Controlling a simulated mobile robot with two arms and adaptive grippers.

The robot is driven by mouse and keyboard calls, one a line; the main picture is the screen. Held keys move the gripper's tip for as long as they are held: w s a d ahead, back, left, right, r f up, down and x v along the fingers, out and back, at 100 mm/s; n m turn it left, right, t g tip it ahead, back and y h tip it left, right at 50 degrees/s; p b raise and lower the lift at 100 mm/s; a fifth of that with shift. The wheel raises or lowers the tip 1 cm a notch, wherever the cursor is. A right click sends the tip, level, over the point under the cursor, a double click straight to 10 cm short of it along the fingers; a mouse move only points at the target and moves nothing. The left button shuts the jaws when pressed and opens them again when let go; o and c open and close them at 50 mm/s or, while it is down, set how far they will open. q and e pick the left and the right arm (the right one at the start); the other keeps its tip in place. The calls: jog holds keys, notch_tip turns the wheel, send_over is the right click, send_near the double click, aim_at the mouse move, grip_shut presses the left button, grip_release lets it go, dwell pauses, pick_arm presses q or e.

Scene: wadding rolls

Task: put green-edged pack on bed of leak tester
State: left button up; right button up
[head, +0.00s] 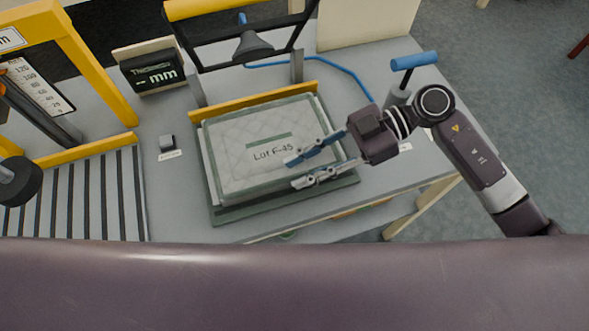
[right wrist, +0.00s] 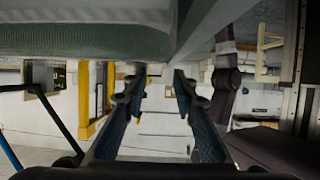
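The green-edged pack (head: 240,145) is a pale quilted slab marked "Lot F-45". It lies flat, seemingly on the leak tester's dark green bed (head: 235,214), under the raised black and yellow frame (head: 222,58). My right gripper (head: 292,174) reaches in from the right over the pack's right front part, its two blue-grey fingers apart. In the right wrist view, the open fingers (right wrist: 155,82) have nothing visible between them, and a green-grey surface (right wrist: 80,38) fills the upper left. Contact with the pack cannot be told. My left gripper does not show.
A thickness gauge with a yellow frame (head: 85,50) and a striped bed (head: 80,195) stands at left. A "mm" display (head: 155,72) and a small grey block (head: 167,142) are beside the tester. A blue-handled lever (head: 413,61) stands close behind my right wrist. The table's front edge is near.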

jog(key=b+v, duration=0.1)
jog(key=v, duration=0.9)
dwell(1.0)
